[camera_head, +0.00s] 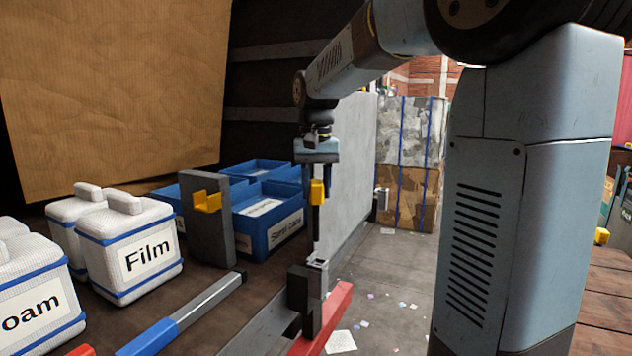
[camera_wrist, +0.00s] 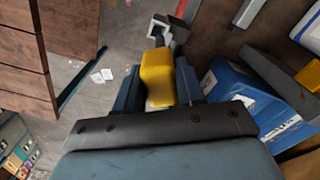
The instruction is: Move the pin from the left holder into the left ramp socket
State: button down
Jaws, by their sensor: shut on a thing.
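My gripper (camera_head: 318,178) is shut on the yellow head of the pin (camera_head: 317,193), which hangs upright with its dark shaft pointing down. The wrist view shows the yellow head (camera_wrist: 157,80) between my two fingers (camera_wrist: 158,92). A dark block with a light bracket, which looks like the left ramp socket (camera_head: 304,292), stands below the pin beside a red bar. The bracket also shows beyond the pin in the wrist view (camera_wrist: 160,24). I cannot tell whether the shaft's lower end touches it. A dark grey post with an empty yellow cradle, seemingly the left holder (camera_head: 190,225), stands to the left.
Blue bins (camera_head: 280,215) stand behind the holder, with a pale panel (camera_head: 350,165) to their right. White boxes (camera_head: 125,250), one labelled Film, are at left. A blue-and-grey bar (camera_head: 185,318) lies in front. Paper scraps lie on the floor.

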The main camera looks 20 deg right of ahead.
aim_at(318, 212)
jog(key=shift+w+d+f, duration=0.1)
jog(key=shift+d+f, duration=0.05)
jog(key=shift+f, duration=0.05)
jog(key=shift+d+f, duration=0.1)
jog(key=shift+f, duration=2.75)
jog(key=shift+f, duration=4.05)
jog(key=c, duration=0.6)
grip_release()
